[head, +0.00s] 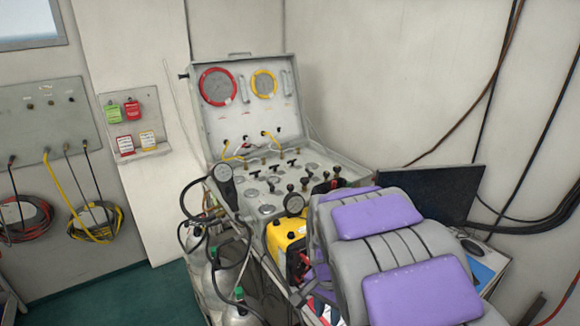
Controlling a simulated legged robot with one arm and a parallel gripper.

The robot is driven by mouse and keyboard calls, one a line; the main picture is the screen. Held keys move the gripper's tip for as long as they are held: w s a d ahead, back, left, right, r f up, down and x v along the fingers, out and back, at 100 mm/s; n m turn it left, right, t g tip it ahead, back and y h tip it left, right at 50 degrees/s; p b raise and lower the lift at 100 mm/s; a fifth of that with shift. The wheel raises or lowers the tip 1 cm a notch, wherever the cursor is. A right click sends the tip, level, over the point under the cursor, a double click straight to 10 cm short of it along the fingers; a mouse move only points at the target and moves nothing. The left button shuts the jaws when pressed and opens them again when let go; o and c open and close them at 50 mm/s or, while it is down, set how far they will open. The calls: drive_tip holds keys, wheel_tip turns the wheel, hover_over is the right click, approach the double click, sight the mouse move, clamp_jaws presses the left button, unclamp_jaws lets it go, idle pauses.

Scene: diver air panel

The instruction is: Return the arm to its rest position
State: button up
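Grey segments with purple pads, which look like my own arm, fill the lower right of the head view close to the camera. They cover the right front of the diver air panel (268,190). The panel is an open grey case with several black valve handles and gauges on its sloped face. Its raised lid (247,118) carries a red-ringed gauge (217,87) and a yellow-ringed gauge (264,84). No fingertips of my gripper can be made out, so whether it holds anything cannot be seen.
A yellow unit (284,238) and gas cylinders (232,300) with black hoses stand in front of the panel. A dark screen (440,190) and black mouse (472,246) are at right. Coiled hoses (95,220) hang on the left wall. Green floor (130,300) is clear at lower left.

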drive_tip(key=s+d+r+n, duration=0.1)
drive_tip(key=s+r+n, duration=0.1)
drive_tip(key=s, duration=0.7)
drive_tip(key=s+d+r+n, duration=0.2)
drive_tip(key=s+n, duration=0.1)
drive_tip(key=s, duration=0.6)
drive_tip(key=s+d+r+n+g, duration=0.1)
drive_tip(key=s+d+r+n, duration=0.1)
drive_tip(key=s, duration=0.7)
drive_tip(key=shift+s+d+r+n+y, duration=0.15)
drive_tip(key=shift+s+r+n+y, duration=0.15)
drive_tip(key=shift+r+n, duration=0.1)
